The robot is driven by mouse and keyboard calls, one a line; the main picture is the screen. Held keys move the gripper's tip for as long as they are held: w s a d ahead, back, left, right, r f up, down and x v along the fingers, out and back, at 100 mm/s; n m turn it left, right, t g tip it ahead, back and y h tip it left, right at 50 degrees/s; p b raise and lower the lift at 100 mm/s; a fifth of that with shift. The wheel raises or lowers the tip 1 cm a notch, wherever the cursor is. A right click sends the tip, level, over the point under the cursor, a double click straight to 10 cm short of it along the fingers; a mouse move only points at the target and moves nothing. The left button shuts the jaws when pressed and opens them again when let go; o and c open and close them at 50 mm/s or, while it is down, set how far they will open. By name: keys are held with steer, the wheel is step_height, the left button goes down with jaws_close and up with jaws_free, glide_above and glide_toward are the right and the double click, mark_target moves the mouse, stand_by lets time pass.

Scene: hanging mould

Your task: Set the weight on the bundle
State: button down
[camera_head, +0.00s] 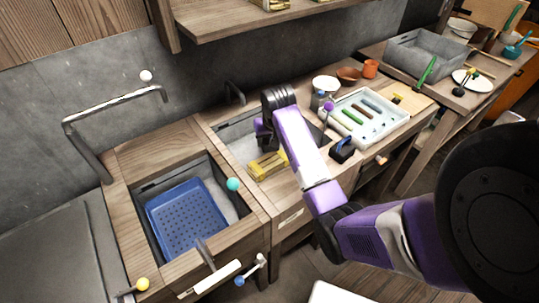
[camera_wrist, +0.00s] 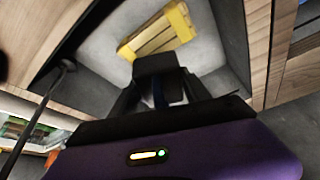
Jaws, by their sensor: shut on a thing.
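A yellow slatted bundle (camera_head: 267,165) lies in the right-hand sink basin, and it also shows in the wrist view (camera_wrist: 158,32). My gripper (camera_head: 263,138) points down over this basin, just behind and above the bundle. In the wrist view my gripper (camera_wrist: 160,92) is shut on a dark block (camera_wrist: 155,64), which looks like the weight. The block's edge appears in front of the bundle's near edge; I cannot tell whether they touch. My fingers hide the block's lower part. In the head view my wrist hides most of the block.
A blue perforated basket (camera_head: 185,222) sits in the left basin. A white tray (camera_head: 392,126) with coloured pieces and a black-and-blue object (camera_head: 343,150) stand on the counter to the right. A grey bin (camera_head: 405,52) stands farther right. A shelf (camera_head: 235,18) overhangs behind.

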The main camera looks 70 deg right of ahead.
mark_target(269, 159)
step_height(269, 159, down, 8)
steer(key=shift+f, duration=0.1)
stand_by(0.4)
steer(key=c, duration=0.5)
jaws_free()
steer(key=shift+f, duration=0.1)
steer(key=v, duration=1.2)
steer(key=shift+d+r, duration=0.1)
steer(key=shift+r, duration=0.1)
